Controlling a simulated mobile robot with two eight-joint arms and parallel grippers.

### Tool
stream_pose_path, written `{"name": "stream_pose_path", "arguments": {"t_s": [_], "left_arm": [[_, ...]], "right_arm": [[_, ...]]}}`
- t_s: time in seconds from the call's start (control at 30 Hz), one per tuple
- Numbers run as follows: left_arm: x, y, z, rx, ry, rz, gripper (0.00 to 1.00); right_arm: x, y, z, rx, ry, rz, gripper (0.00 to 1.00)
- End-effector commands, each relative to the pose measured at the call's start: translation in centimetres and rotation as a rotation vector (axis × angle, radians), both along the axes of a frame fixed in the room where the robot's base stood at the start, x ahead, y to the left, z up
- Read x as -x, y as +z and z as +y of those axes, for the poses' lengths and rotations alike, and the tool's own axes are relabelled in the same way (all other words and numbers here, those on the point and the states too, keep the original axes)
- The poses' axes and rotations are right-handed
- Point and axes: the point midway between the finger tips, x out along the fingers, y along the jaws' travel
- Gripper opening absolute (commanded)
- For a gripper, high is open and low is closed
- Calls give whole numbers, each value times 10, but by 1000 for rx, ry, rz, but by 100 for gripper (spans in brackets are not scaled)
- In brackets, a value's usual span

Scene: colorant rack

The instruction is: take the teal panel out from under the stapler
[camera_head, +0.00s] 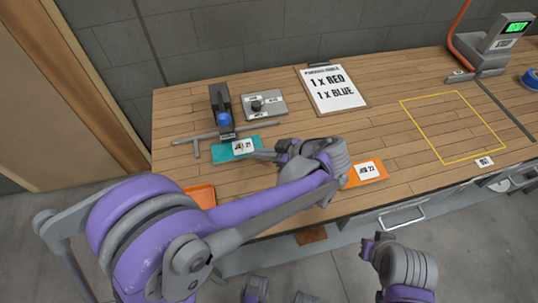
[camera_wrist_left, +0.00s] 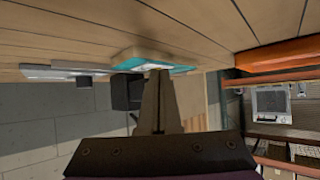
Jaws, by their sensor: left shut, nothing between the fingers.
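The teal panel (camera_head: 245,146) lies on the wooden table with a white label marked 21 on it. The black stapler (camera_head: 221,103) with a blue knob stands at its far side; its front end meets the panel's far edge, and I cannot tell how much panel lies beneath. My left gripper (camera_head: 258,154) is shut and empty, its tips at the panel's right end. In the left wrist view the shut fingers (camera_wrist_left: 156,75) point at the panel's teal edge (camera_wrist_left: 128,65), with the dark stapler (camera_wrist_left: 127,92) beyond. I cannot make out the right gripper's fingers.
A grey plate with a black knob (camera_head: 275,106) lies right of the stapler. Grey bars (camera_head: 188,140) lie to the left. Orange panels lie near the front edge (camera_head: 201,195) and right of my wrist (camera_head: 376,177). A yellow outlined area (camera_head: 425,101) on the right is clear.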

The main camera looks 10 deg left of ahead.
Motion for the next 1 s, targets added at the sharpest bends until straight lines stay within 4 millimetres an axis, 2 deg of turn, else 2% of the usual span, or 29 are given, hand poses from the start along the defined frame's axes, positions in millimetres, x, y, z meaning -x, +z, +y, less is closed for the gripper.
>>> {"name": "stream_pose_path", "arguments": {"t_s": [0.1, 0.37, 0.53, 1.0], "left_arm": [[-6, 1, 28, -1, 6, 0, 0], [-18, 1, 70, 0, 2, 2, 0], [-18, -15, 67, 1, -1, 2, 0], [-16, -18, 65, 6, -1, 3, 0]], "right_arm": [[-1, 3, 0, 0, 0, -1, 0], [-1, 6, 0, 0, 0, -3, 0], [0, 0, 0, 0, 0, 0, 0], [0, -1, 0, 0, 0, 0, 0]]}}
